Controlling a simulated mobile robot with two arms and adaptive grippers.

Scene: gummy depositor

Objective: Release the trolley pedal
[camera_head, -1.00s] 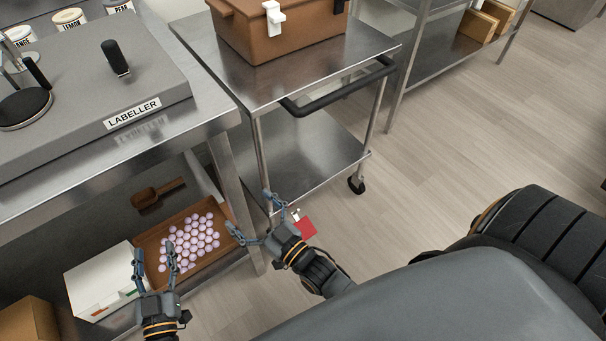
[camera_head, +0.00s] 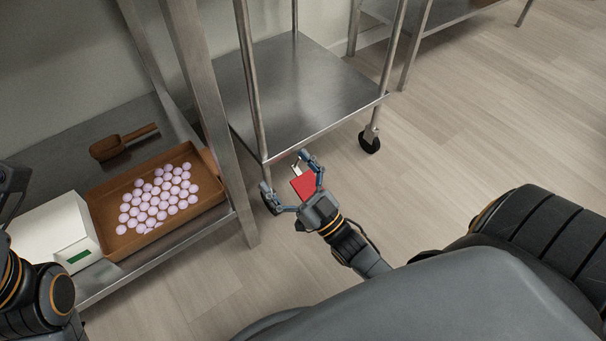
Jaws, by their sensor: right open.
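The red trolley pedal (camera_head: 303,185) sticks out near the floor by the front left leg of the steel trolley (camera_head: 318,88). My right gripper (camera_head: 289,173) is open, with its two fingers spread around the near side of the pedal. One finger lies over the pedal's right edge in the picture; I cannot tell whether it touches. A caster (camera_head: 370,141) shows under the trolley's right corner. My left gripper is out of view; only part of my left arm shows at the left edge.
A steel bench's lower shelf (camera_head: 100,284) at left holds a brown tray (camera_head: 104,208) of pale round sweets, a brown scoop (camera_head: 122,142) and a white box (camera_head: 52,229). The bench leg (camera_head: 212,120) stands left of the trolley. The floor (camera_head: 470,130) to the right is clear.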

